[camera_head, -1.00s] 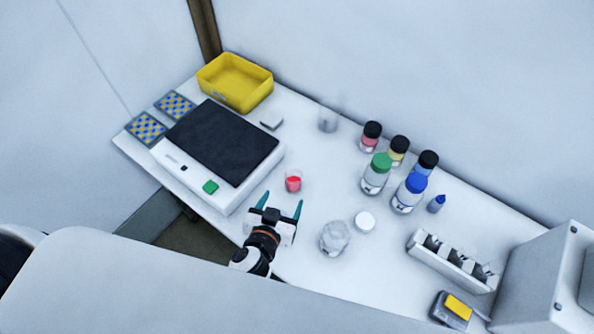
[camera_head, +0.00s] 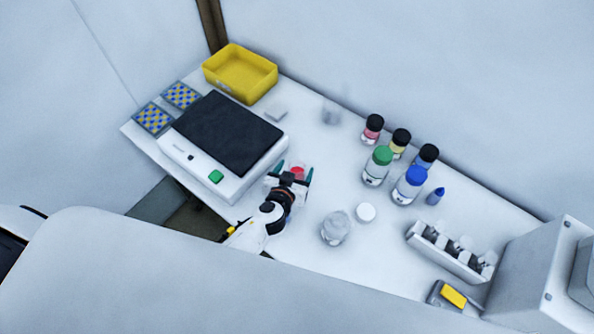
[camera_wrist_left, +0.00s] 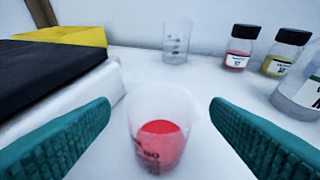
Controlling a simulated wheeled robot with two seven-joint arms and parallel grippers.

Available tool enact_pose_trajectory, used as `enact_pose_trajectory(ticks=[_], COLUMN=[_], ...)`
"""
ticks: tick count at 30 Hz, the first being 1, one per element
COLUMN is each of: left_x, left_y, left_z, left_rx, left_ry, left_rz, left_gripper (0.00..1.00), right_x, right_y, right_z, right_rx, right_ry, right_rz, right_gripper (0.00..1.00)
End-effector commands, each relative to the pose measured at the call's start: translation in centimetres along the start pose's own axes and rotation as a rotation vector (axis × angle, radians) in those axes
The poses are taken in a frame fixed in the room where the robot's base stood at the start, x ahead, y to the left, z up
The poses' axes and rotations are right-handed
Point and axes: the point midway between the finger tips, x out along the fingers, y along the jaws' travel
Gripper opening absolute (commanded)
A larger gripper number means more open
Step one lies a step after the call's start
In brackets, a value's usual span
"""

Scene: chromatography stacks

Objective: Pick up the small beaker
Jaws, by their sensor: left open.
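The small beaker (camera_head: 297,171) holds red liquid and stands on the white table, right of the black-topped device. In the left wrist view the small beaker (camera_wrist_left: 160,134) is upright, clear-walled, and lies between the two teal fingers. My left gripper (camera_head: 294,172) is open around it, with a visible gap to the finger on each side. In the left wrist view my left gripper (camera_wrist_left: 160,125) spans both sides of the beaker. In the head view the gripper body hides the near part of the beaker. My right gripper is not in view.
The black-topped device (camera_head: 228,134) stands close on the left. A larger clear beaker (camera_head: 331,113) stands behind. Capped bottles (camera_head: 376,166), a jar (camera_head: 335,228), a white lid (camera_head: 365,212) and a white rack (camera_head: 450,250) are to the right. A yellow bin (camera_head: 240,72) is at the back left.

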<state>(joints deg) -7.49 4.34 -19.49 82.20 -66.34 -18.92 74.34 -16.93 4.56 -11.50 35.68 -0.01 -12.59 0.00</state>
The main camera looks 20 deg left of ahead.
Motion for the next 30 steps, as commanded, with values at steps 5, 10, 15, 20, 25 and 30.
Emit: enact_pose_trajectory(ticks=[5, 10, 15, 20, 25, 30], left_x=[0.0, -0.1, -0.1, -0.1, -0.2, -0.6], left_y=[0.0, 0.0, 0.0, 0.0, 0.0, 0.0], left_z=[0.0, 0.0, 0.0, 0.0, 0.4, 1.5], left_rx=[0.000, 0.000, 0.000, 0.000, 0.000, 0.000], left_ry=[0.000, 0.000, 0.000, 0.000, 0.000, -0.002], left_rz=[0.000, 0.000, 0.000, 0.000, 0.001, 0.001], left_gripper=[0.62, 0.34, 0.22, 0.22, 0.22, 0.22], right_x=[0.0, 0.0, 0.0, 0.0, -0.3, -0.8], right_y=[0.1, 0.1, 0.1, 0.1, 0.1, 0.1], right_z=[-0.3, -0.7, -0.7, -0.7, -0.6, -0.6], right_rx=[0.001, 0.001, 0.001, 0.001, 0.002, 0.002], right_ry=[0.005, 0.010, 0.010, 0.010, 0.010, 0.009], right_rz=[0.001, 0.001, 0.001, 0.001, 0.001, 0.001], right_gripper=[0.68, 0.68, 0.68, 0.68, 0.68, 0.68])
